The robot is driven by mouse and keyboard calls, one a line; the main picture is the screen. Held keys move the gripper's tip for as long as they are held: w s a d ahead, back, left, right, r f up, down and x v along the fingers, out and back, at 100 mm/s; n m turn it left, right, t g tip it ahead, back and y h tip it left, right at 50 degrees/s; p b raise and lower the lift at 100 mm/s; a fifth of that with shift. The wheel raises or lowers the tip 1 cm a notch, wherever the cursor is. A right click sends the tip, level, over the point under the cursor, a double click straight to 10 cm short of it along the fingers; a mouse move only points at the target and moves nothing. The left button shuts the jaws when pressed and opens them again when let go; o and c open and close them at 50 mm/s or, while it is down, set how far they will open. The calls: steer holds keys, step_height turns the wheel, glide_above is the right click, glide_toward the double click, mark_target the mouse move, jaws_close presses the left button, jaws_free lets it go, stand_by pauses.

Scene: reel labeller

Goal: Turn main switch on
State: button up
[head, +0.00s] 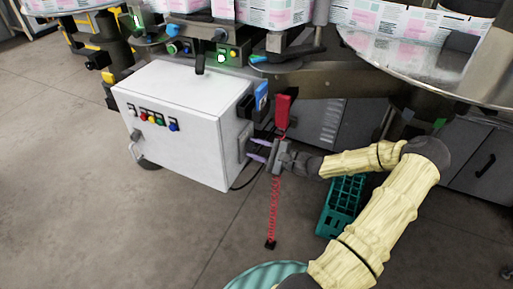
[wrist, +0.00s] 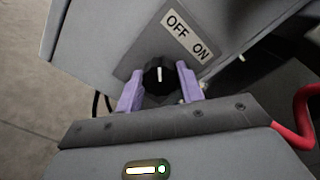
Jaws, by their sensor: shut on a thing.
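The main switch is a black round knob (wrist: 157,76) on a dark plate on the side of the control cabinet (head: 180,115). A white label (wrist: 187,36) beside it reads OFF and ON. The knob's white mark points straight up in the wrist view, nearer the OFF word than the ON word. My gripper (wrist: 160,84) has its two purple fingers on either side of the knob and is shut on it. In the head view, my gripper (head: 254,150) reaches the cabinet's right side from the right; the knob is hidden there.
Coloured buttons (head: 158,119) sit on the cabinet's front. A red coiled cable (head: 273,210) hangs close by my gripper, below a red holder (head: 283,110). A green crate (head: 341,205) stands on the floor under my arm. A large metal disc (head: 420,65) is above right. Floor at left is clear.

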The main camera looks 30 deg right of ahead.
steer(key=shift+r, duration=0.1)
steer(key=m+p, duration=0.1)
steer(key=p, duration=0.1)
steer(key=m+p, duration=0.2)
steer(key=p, duration=0.1)
steer(key=shift+r+m+p, duration=0.2)
steer(key=shift+m+p, duration=0.1)
steer(key=m+p, duration=0.4)
steer(key=p, duration=0.1)
steer(key=shift+f, duration=0.1)
steer(key=m+p, duration=0.3)
steer(key=m, duration=0.2)
steer(key=shift+d+f, duration=0.1)
steer(key=m+p, duration=0.2)
steer(key=m, duration=0.3)
steer(key=shift+f, duration=0.15)
steer(key=o, duration=1)
steer(key=shift+w, duration=0.1)
